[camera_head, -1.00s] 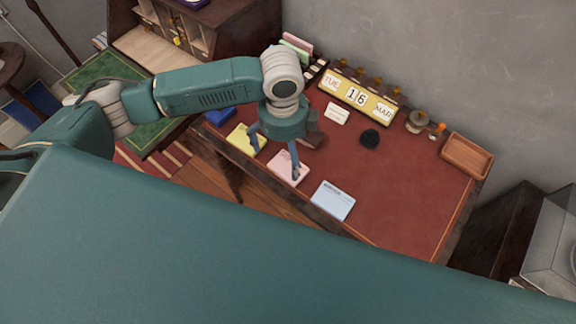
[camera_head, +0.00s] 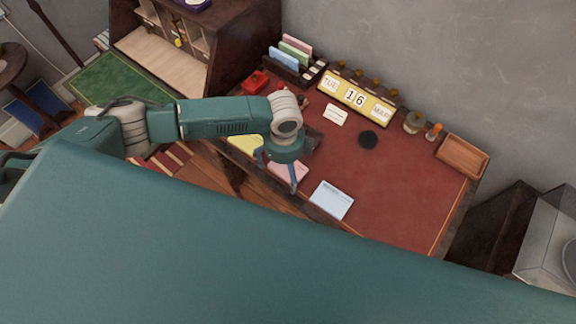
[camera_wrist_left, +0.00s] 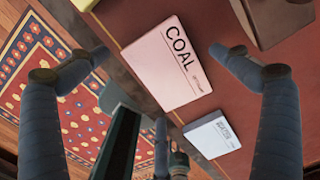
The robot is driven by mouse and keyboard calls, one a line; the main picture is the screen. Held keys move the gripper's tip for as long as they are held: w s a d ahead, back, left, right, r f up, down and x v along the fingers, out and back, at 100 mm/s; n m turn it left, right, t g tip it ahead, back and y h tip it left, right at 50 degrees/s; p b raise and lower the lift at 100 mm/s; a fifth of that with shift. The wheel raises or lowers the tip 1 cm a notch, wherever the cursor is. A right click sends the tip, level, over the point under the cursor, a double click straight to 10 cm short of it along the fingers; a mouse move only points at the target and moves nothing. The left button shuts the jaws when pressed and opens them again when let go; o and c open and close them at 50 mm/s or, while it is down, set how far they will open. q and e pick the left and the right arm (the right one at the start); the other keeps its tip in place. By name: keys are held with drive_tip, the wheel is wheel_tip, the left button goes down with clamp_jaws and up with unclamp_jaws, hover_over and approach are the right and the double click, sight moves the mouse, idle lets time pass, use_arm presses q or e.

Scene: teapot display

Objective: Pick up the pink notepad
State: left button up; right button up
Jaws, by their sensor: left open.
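The pink notepad (camera_head: 301,172) lies flat near the front edge of the red-topped desk (camera_head: 400,205), partly hidden by my left gripper. In the left wrist view the pink notepad (camera_wrist_left: 160,80), with "COAL" printed on it, lies between and below the fingers. My left gripper (camera_head: 277,173) is open and empty above the notepad, its fingers spread to either side; the left wrist view also shows the open gripper (camera_wrist_left: 152,60).
A yellow notepad (camera_head: 244,145) lies left of the pink one and a light blue notepad (camera_head: 331,200) right of it. Behind are a calendar (camera_head: 356,97), a dark round object (camera_head: 368,139) and a wooden tray (camera_head: 462,155). The desk's right half is mostly clear.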

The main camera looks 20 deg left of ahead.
use_arm(q)
drive_tip(key=c, duration=1.3)
